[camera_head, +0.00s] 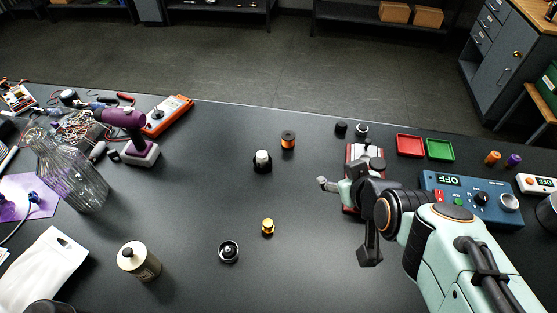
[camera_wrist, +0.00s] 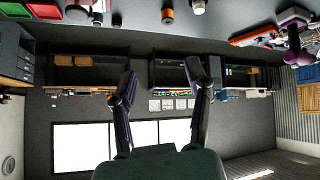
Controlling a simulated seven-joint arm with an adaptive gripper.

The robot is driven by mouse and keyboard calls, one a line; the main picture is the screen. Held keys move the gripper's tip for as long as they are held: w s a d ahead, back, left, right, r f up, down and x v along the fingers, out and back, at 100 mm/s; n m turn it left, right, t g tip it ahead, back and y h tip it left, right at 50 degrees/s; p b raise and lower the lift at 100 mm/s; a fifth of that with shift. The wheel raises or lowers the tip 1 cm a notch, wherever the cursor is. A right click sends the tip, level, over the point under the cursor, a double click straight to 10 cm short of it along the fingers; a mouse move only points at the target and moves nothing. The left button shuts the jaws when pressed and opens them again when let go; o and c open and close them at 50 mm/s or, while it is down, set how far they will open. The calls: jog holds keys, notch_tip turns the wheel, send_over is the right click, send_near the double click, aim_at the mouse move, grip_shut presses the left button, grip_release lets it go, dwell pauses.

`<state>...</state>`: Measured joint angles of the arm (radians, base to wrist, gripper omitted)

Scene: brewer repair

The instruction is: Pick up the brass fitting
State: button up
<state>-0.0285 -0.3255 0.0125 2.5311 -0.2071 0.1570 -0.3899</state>
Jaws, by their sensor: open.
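The brass fitting (camera_head: 267,227), a small yellow-gold piece, stands upright on the black table in the head view, near the middle. It is not seen in the wrist view. My gripper (camera_wrist: 163,80) is open and empty in the wrist view, its two dark fingers spread apart and pointing out over the table toward the room. In the head view my arm reaches in from the lower right, and its end is to the right of the fitting, apart from it. The finger gap is hard to make out there.
A black-and-silver round part (camera_head: 228,252) and a bottle (camera_head: 138,261) stand left of the fitting. A black-and-white piece (camera_head: 262,161) and an orange spool (camera_head: 288,140) stand behind it. A blue power supply (camera_head: 470,197) is right. The table between fitting and arm is clear.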

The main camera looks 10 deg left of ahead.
jog(key=w+a+f+n+t+y, duration=0.1)
jog(key=w+a+f+n+y, duration=0.1)
jog(key=w+a+f, duration=0.35)
jog(key=g, duration=0.1)
send_over(268, 223)
jog(key=w+d, duration=0.4)
notch_tip(268, 223, down, 8)
jog(key=s+f+g, duration=0.1)
jog(key=s+f, duration=0.1)
jog(key=f, duration=0.1)
jog(key=s+a+f+g, duration=0.1)
jog(key=s+f, duration=0.1)
jog(key=f, duration=0.1)
jog(key=s+a+f+g, duration=0.1)
jog(key=s+f, duration=0.1)
jog(key=f, duration=0.1)
jog(key=shift+n, duration=0.4)
jog(key=x, duration=0.6)
jog(key=shift+w+a+f, duration=0.15)
jog(key=shift+a, duration=0.15)
grip_shut()
